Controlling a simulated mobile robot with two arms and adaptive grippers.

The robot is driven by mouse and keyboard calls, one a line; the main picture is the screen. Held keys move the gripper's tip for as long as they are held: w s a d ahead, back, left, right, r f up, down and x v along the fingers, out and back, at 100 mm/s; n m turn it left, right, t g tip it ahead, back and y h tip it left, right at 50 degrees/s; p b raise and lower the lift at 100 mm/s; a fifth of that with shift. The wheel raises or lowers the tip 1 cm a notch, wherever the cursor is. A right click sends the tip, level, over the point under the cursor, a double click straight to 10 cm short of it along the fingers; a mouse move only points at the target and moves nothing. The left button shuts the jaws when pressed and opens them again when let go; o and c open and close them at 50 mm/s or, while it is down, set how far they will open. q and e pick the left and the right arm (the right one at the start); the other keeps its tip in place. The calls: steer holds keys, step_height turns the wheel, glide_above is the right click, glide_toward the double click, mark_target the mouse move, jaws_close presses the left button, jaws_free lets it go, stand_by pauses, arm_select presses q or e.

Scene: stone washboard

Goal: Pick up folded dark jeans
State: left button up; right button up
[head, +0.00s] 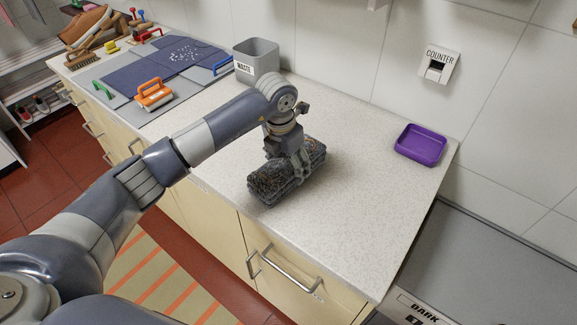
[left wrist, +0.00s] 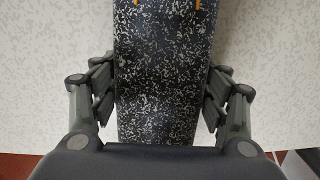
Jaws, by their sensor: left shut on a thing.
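The folded dark jeans (head: 268,184) are a dark, speckled, block-shaped bundle on the pale countertop, near its front edge. My left gripper (head: 292,170) comes down on them from above, with its fingers around the bundle. In the left wrist view the jeans (left wrist: 165,75) run up the middle, dark with white flecks and small orange marks at the top. The fingers of my left gripper (left wrist: 160,108) press on both long sides of them. I cannot tell whether the bundle is clear of the counter. My right gripper is not in view.
A purple tray (head: 420,145) lies at the counter's right. A grey waste bin (head: 257,64) stands at the back, left of it a blue mat (head: 165,72) with an orange-handled tool (head: 154,94). A counter switch (head: 438,64) is on the wall. Counter (head: 350,215) right of the jeans is clear.

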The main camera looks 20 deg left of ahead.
arm_select(q)
steer(key=shift+w+r+b, duration=0.1)
steer(key=shift+r+b, duration=0.25)
steer(key=shift+r, duration=0.15)
step_height(320, 180, up, 2)
steer(key=shift+r+b, duration=0.1)
steer(key=shift+b, duration=0.45)
steer(key=s+d+b, duration=0.1)
steer(key=s+d, duration=0.1)
steer(key=s, duration=0.3)
steer(key=s+d+r+b, duration=0.1)
steer(key=s+d, duration=0.1)
steer(key=s, duration=0.2)
steer(key=s+d+b, duration=0.2)
steer(key=s, duration=0.3)
steer(key=shift+s+d+r, duration=0.35)
steer(key=shift+r, duration=0.05)
